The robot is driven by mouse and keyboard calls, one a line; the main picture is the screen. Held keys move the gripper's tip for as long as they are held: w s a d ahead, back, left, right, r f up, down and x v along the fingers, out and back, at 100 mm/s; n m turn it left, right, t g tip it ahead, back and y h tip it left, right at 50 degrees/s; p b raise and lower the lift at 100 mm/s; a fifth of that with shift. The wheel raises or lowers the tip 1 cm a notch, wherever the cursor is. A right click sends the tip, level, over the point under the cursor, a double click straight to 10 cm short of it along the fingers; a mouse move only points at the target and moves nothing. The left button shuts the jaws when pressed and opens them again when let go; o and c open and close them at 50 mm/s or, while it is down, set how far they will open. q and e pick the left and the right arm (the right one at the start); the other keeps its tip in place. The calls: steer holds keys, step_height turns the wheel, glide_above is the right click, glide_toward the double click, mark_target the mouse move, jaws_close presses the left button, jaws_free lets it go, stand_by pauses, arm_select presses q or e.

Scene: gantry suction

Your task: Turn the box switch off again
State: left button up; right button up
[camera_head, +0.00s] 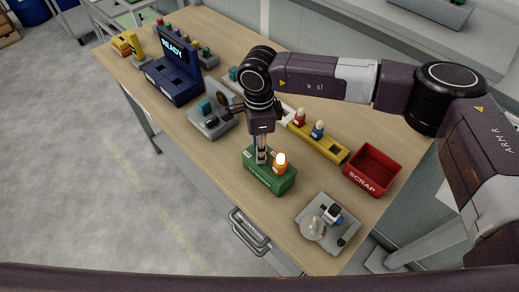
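The green switch box (270,181) sits near the front edge of the wooden table. An orange lamp with a bright, lit top (280,164) stands on its right part. My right gripper (262,161) points down at the box's top, just left of the lamp. Its fingers look close together, with no object seen between them. The switch lever is hidden or too small to make out at the fingertips, and I cannot tell whether they touch it. My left gripper is not in view.
A red SCRAP bin (371,170) and a grey fixture (328,224) stand to the right. A yellow rack (318,142) with red and blue pieces lies behind. A grey station (212,123) and a blue READY console (175,80) stand to the left. A drawer handle (250,232) juts out in front.

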steer(key=m+b, duration=0.2)
steer(key=b, duration=0.1)
steer(key=m+b, duration=0.3)
steer(key=b, duration=0.1)
steer(key=m+b, duration=0.2)
steer(key=b, duration=0.1)
steer(key=shift+w+a+f+m+b, duration=0.15)
steer(key=shift+w+f+m+b, duration=0.15)
steer(key=shift+m, duration=0.1)
steer(key=shift+r+m+b, duration=0.15)
steer(key=shift+m+b, duration=0.6)
steer(key=shift+r+m+b, duration=0.15)
steer(key=shift+m+b, duration=0.55)
steer(key=shift+m, duration=0.05)
steer(key=o, duration=1.2)
steer(key=shift+c, duration=0.2)
step_height(320, 180, up, 12)
